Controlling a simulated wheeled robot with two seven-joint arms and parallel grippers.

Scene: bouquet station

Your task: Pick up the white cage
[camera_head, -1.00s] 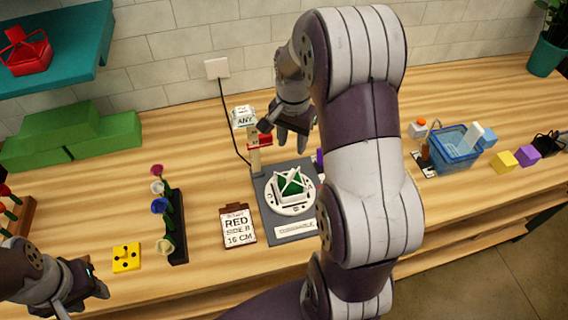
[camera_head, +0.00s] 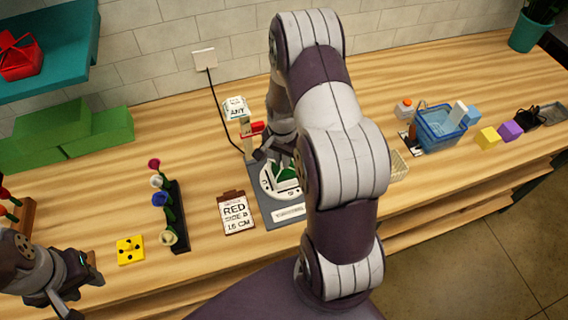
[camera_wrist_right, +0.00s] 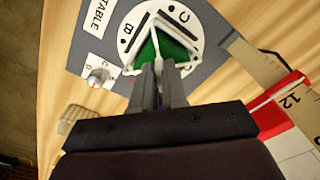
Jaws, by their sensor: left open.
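The white cage (camera_wrist_right: 187,50) is a frame of white bars around a green block (camera_wrist_right: 155,48) on the round white turntable (camera_wrist_right: 126,30). In the head view the green block (camera_head: 286,172) is partly covered by my right arm. My right gripper (camera_wrist_right: 160,68) is at the cage, its two fingers close together over the near bars. A narrow gap shows between the fingers, but whether they grip a bar is unclear. My left gripper (camera_head: 88,288) is open and empty at the lower left, far from the cage.
A grey board (camera_head: 266,205) lies under the turntable. A ruler post with a red slider (camera_head: 252,129) stands behind. A blue basket (camera_head: 440,127) stands right.

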